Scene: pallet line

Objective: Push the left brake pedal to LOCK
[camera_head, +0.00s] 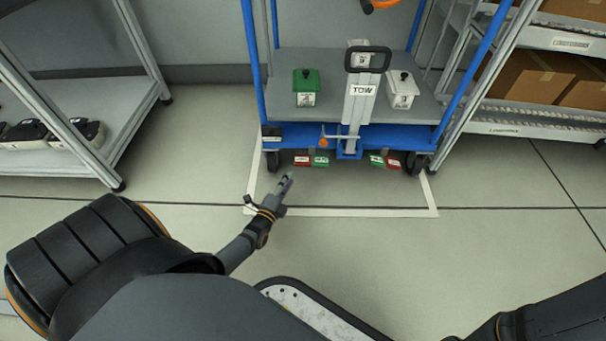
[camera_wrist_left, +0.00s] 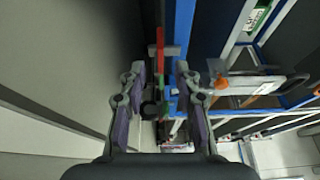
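The left brake pedal is at the cart's lower left front, with a red plate (camera_head: 302,160) beside a green plate (camera_head: 320,161). In the left wrist view, a red strip (camera_wrist_left: 160,50) and a green strip (camera_wrist_left: 164,108) show beyond and between my fingers. My left gripper (camera_head: 286,183) is in front of and below the pedal in the head view, apart from it. In the left wrist view, my left gripper (camera_wrist_left: 159,70) has its fingers spread with nothing between them. My right gripper is outside the head view; only its arm shows.
The blue cart (camera_head: 400,137) carries a tow handle (camera_head: 361,90) and several lidded boxes. A second green and red plate pair (camera_head: 385,161) is at its right. Shelves stand left (camera_head: 80,158) and right (camera_head: 500,128). The floor in front is clear.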

